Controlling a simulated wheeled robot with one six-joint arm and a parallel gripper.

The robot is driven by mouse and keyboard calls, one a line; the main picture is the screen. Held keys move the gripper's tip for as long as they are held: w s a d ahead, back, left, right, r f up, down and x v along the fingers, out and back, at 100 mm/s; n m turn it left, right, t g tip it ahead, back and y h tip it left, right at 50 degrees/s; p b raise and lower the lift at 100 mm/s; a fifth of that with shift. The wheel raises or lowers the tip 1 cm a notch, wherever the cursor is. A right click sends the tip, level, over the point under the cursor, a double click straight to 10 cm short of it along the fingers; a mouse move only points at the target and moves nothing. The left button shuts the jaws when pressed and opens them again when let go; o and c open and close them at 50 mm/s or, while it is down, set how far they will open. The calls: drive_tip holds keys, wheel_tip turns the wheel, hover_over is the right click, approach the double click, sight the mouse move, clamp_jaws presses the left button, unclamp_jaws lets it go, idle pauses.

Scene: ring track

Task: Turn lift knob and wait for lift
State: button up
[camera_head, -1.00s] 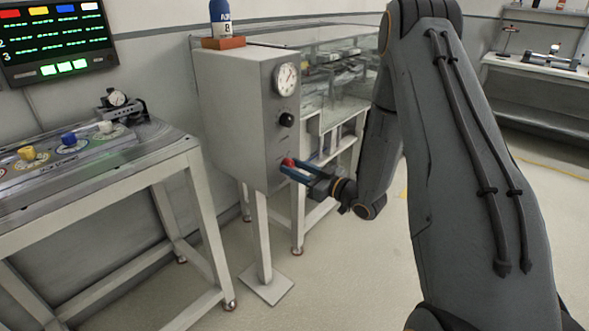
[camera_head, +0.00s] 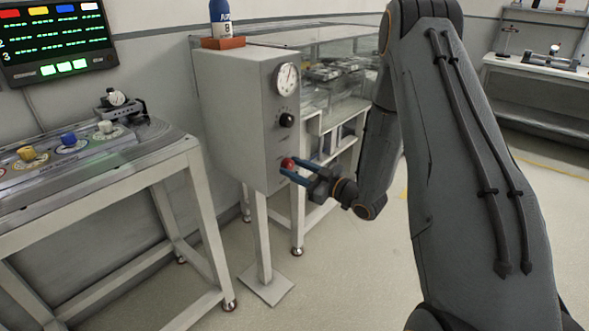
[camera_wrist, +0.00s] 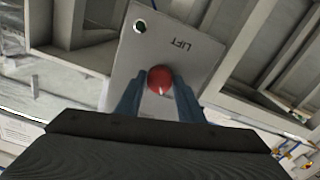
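The lift knob (camera_head: 288,163) is a red knob low on the front of the grey control box (camera_head: 231,109). It also shows in the wrist view, on a panel face (camera_wrist: 176,49) marked LIFT. My gripper (camera_head: 293,170) is at the knob, its two blue fingers apart, one on each side of it. In the wrist view the fingertips (camera_wrist: 160,84) flank the knob closely; contact is not clear. Behind the box is a clear-walled case (camera_head: 345,53) with metal parts inside.
A dial gauge (camera_head: 286,79) and a black knob (camera_head: 286,120) sit above the red knob. A bottle (camera_head: 220,20) stands on the box. A bench (camera_head: 165,160) with coloured knobs is at left, under a lit screen (camera_head: 58,38). Floor is clear at right.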

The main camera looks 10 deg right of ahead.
drive_tip(key=o, duration=0.3)
drive_tip(key=shift+s+d, duration=0.1)
drive_tip(key=v, duration=0.7)
drive_tip(key=shift+s, duration=0.25)
drive_tip(key=shift+d, duration=0.15)
drive_tip(key=s+a+r+m+g+h+p, duration=0.1)
drive_tip(key=s+r+m+g+h+p, duration=0.1)
drive_tip(key=s+g, duration=0.3)
drive_tip(key=s+a+r+m+g+h+p, duration=0.2)
drive_tip(key=s+r+m+g+h, duration=0.2)
drive_tip(key=s, duration=1)
drive_tip(key=s+a+r+m+g+h+p, duration=0.1)
drive_tip(key=s+r+m+g+h, duration=0.3)
drive_tip(key=s, duration=0.6)
drive_tip(key=shift+s+a+r+g+h+p, duration=0.2)
drive_tip(key=shift+a+r+g+h+p, duration=0.15)
drive_tip(key=shift+g+p, duration=0.4)
